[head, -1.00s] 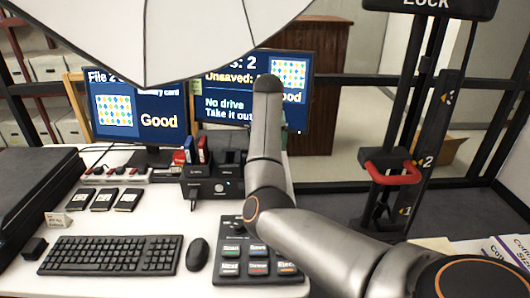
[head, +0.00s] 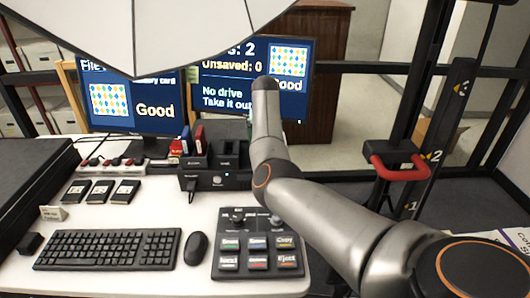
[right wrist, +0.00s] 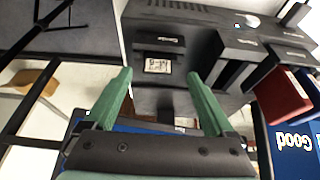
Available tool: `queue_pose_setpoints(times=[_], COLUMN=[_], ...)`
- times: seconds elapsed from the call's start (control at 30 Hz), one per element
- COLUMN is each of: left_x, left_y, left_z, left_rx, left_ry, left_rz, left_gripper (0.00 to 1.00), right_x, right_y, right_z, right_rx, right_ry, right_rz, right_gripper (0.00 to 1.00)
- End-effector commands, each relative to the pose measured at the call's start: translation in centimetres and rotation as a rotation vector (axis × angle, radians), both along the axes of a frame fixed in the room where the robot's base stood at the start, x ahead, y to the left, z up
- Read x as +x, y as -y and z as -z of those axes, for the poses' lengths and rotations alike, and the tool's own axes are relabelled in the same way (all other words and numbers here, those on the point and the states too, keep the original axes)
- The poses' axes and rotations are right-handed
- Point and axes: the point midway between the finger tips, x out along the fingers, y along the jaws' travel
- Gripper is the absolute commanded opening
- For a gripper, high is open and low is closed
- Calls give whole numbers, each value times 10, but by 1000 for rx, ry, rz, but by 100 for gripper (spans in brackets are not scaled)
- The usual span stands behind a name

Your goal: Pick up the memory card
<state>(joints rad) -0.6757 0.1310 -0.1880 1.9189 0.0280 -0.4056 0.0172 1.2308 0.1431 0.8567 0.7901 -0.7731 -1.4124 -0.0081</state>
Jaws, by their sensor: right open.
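The memory card appears to be the small piece with a white printed label (right wrist: 157,66) in a dark slot of the dock in the right wrist view. It lies between and just beyond the tips of my right gripper (right wrist: 159,75), whose green fingers are apart with nothing between them. I see no contact. In the head view my right arm (head: 268,140) reaches over the right side of the black dock (head: 215,180); the card is not visible there and the gripper is almost wholly hidden behind the arm. My left gripper is not in view.
Two monitors (head: 135,100) stand behind. A button panel (head: 257,255), mouse (head: 196,249), keyboard (head: 107,250) and several black drives (head: 100,191) lie on the white desk. A pale umbrella-like panel (head: 150,35) hangs overhead.

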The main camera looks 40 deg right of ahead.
Motion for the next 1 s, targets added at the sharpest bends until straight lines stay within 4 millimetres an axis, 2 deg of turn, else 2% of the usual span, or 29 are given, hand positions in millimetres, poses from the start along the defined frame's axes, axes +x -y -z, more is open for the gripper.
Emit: queue_pose_setpoints(times=[0.4,0.83,0.87,1.0], left_x=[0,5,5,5], left_y=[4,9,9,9], left_z=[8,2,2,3], left_rx=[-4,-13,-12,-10], left_ry=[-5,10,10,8], left_rz=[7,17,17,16], left_gripper=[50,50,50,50], right_x=[13,16,16,16], right_y=[16,17,17,17], right_z=[35,41,41,41], right_rx=[2,0,0,0], right_ry=[-1,0,0,0], right_rz=[2,1,1,1], right_gripper=[89,89,88,72])
